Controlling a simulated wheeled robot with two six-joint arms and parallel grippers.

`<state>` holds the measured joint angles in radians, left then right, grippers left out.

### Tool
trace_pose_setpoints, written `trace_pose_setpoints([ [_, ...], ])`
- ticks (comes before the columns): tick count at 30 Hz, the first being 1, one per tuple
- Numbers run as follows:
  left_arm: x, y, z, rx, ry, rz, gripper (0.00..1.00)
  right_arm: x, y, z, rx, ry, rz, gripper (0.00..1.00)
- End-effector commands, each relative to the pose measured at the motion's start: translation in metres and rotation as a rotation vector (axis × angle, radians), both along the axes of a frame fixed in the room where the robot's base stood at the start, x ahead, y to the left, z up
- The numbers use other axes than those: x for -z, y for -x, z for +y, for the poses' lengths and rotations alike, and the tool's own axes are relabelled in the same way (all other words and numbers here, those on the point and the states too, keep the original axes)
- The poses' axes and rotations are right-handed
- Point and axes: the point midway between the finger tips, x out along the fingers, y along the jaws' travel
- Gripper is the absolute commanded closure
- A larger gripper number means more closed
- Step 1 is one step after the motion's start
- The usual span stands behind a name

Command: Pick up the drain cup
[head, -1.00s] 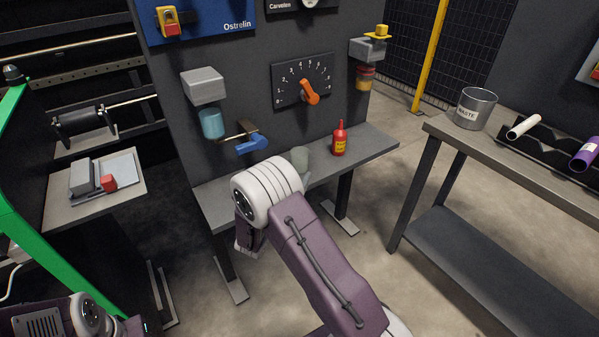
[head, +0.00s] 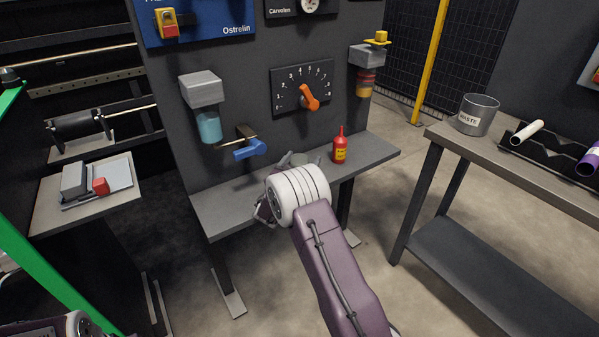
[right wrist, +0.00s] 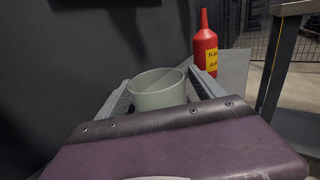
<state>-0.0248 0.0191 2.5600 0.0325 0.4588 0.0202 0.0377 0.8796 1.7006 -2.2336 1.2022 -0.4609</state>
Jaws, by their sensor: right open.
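The drain cup, a pale grey-green open-topped cup (right wrist: 158,92), stands upright on the grey bench shelf. In the head view only a little of the cup (head: 312,158) shows behind my right wrist. My right gripper (right wrist: 158,78) is open, with one finger on each side of the cup in the right wrist view. Whether the fingers touch it I cannot tell. The cup's lower part is hidden by my wrist. My left gripper is out of view; only part of that arm shows at the lower left.
A red bottle (head: 340,148) with a yellow label stands just right of the cup. A blue-handled valve (head: 250,150) sticks out from the panel above the shelf (head: 225,205). An orange-pointer dial (head: 308,98) is behind. A waste bin (head: 477,115) stands on the right table.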

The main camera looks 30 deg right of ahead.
Motion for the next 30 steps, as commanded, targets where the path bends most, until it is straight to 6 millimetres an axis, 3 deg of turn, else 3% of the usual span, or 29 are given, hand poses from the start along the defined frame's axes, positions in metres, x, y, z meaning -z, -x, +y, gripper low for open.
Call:
trace_pose_setpoints([
  [2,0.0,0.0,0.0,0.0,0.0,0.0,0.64,0.0,0.0,0.0,0.0,0.0,0.0,0.22],
  [9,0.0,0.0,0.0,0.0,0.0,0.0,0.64,0.0,0.0,0.001,0.0,0.0,0.0,0.85],
  [19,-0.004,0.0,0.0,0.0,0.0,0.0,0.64,-0.007,0.0,0.001,0.0,-0.001,-0.001,0.87],
  [26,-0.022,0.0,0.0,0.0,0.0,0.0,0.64,-0.045,0.001,0.0,0.001,0.0,-0.004,0.87],
  [30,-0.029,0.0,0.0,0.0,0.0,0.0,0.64,-0.061,0.023,-0.017,0.004,-0.001,0.001,0.87],
])
